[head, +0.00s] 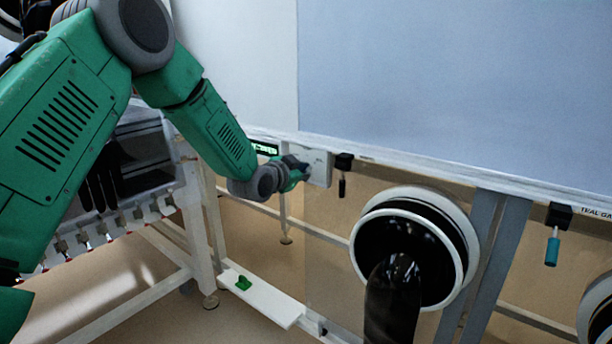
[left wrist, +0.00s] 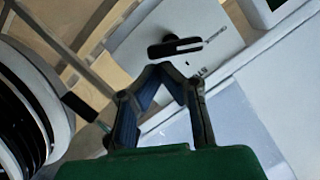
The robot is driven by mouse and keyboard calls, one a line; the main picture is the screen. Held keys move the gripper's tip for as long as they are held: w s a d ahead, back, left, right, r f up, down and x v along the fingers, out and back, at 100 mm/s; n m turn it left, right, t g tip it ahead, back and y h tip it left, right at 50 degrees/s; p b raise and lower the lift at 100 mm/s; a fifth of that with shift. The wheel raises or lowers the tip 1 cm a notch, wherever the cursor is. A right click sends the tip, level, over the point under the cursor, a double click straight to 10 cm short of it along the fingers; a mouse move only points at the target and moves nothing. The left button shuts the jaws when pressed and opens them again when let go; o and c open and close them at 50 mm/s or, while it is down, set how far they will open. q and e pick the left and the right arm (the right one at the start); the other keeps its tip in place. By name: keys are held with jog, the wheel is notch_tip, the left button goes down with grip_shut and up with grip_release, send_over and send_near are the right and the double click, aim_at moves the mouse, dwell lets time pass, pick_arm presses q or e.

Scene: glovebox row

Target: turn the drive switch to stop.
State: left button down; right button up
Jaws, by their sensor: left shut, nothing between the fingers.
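The drive switch appears to be the black elongated knob (left wrist: 175,47) with a white mark, on a pale plate (left wrist: 218,38) in the left wrist view. The knob lies almost crosswise there; small lettering by it is too small to read. In the head view a white box (head: 319,166) hangs under the panel edge, its knob hidden. My left gripper (left wrist: 164,70) is shut and empty, its fingertips just below the knob in the wrist view; I cannot tell whether they touch it. In the head view the left gripper (head: 300,171) is at the box's left side. My right gripper is not in view.
A small green-lit display (head: 265,148) is left of the box. A black hanging handle (head: 342,186) is close on its right. A round port (head: 462,238) with a black glove stands lower right. A teal handle (head: 552,250) hangs farther right. A white ledge (head: 265,303) is below.

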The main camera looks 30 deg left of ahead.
pick_arm(q)
jog(key=shift+d+f, duration=0.1)
jog(key=shift+d, duration=0.2)
jog(key=m, duration=0.1)
jog(key=f+m+y, duration=0.1)
jog(key=m, duration=0.1)
jog(key=a+m, duration=0.1)
jog(key=shift+a+f+m+t+y, duration=0.1)
jog(key=shift+f+m+t+y, duration=0.2)
jog(key=shift+f+m+t, duration=0.1)
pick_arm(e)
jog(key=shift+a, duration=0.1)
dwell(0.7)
